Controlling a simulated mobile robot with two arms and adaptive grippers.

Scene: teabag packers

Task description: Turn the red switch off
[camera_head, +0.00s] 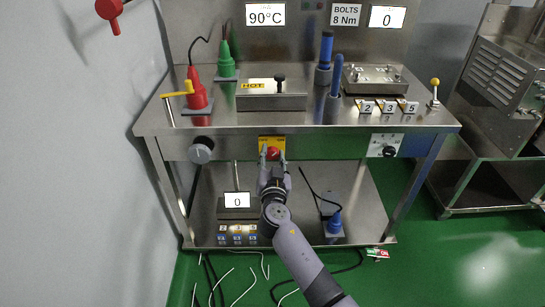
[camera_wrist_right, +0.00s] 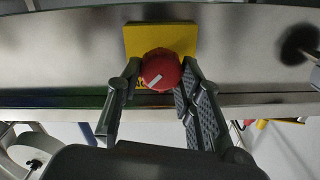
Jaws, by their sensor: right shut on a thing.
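The red switch (camera_head: 272,153) is a round knob on a yellow plate (camera_head: 265,141) on the front edge of the steel table. In the right wrist view the red knob (camera_wrist_right: 161,70) has a pale mark that runs diagonally, from lower left to upper right. The yellow plate (camera_wrist_right: 160,38) shows behind and above it. My right gripper (camera_head: 272,158) comes from below, with one finger on each side of the knob. In the right wrist view its fingers (camera_wrist_right: 157,85) are closed on the knob. My left gripper is not in view.
A grey knob (camera_head: 202,150) and a white dial panel (camera_head: 385,145) sit on the same table front. Red (camera_head: 195,90) and green (camera_head: 226,62) plugs stand on the table top. A lower shelf (camera_head: 300,215) lies below the front edge.

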